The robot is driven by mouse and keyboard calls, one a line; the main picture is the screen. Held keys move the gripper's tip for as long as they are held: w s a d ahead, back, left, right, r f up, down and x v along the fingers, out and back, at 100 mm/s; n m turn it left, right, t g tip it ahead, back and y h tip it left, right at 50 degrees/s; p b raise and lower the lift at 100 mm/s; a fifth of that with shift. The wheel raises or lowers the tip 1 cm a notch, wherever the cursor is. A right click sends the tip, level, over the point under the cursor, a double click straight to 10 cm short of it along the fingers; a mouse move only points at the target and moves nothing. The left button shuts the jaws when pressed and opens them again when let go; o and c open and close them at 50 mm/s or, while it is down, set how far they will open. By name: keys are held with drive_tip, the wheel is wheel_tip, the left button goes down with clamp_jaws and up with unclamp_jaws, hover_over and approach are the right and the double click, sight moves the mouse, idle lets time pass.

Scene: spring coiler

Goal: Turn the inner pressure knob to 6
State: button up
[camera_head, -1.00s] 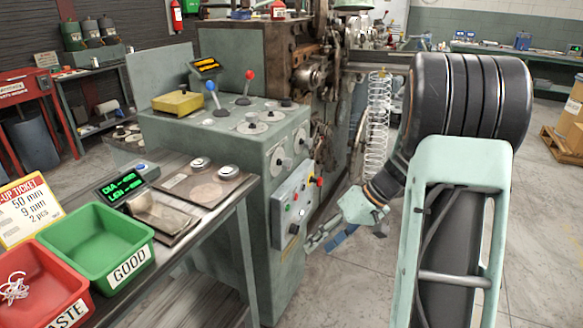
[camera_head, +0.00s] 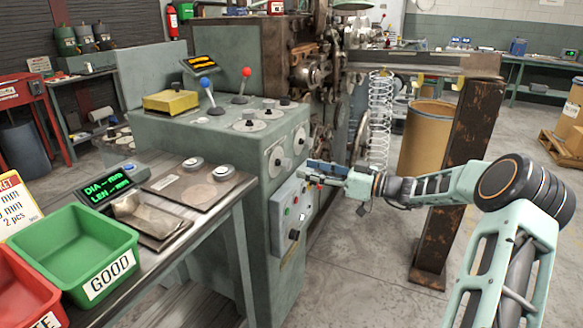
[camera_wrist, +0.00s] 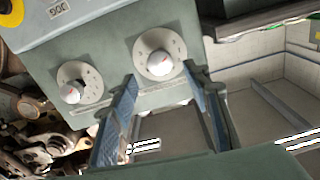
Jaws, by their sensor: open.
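I cannot tell which is the inner pressure knob. My gripper (camera_head: 311,172) is open beside this face, below the farther dial in the head view. In the wrist view two knobs show, one at the left (camera_wrist: 72,92) and one near the middle (camera_wrist: 160,62). The fingertips (camera_wrist: 159,76) point toward the middle knob, with one finger on each side below it; contact is not visible. The pointer readings are too small to read.
A button panel (camera_head: 293,215) projects from the machine below the dials. A hanging spring (camera_head: 380,115) and a rusty post (camera_head: 460,180) stand to the right. The bench with a green GOOD bin (camera_head: 85,255) is at left.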

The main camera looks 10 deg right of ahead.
sight(290, 165)
drive_tip(key=x, duration=0.6)
drive_tip(key=shift+a, duration=0.1)
drive_tip(key=shift+c, duration=0.3)
drive_tip(key=c, duration=1.1)
drive_tip(key=shift+f, duration=0.1)
drive_tip(key=shift+b, duration=0.3)
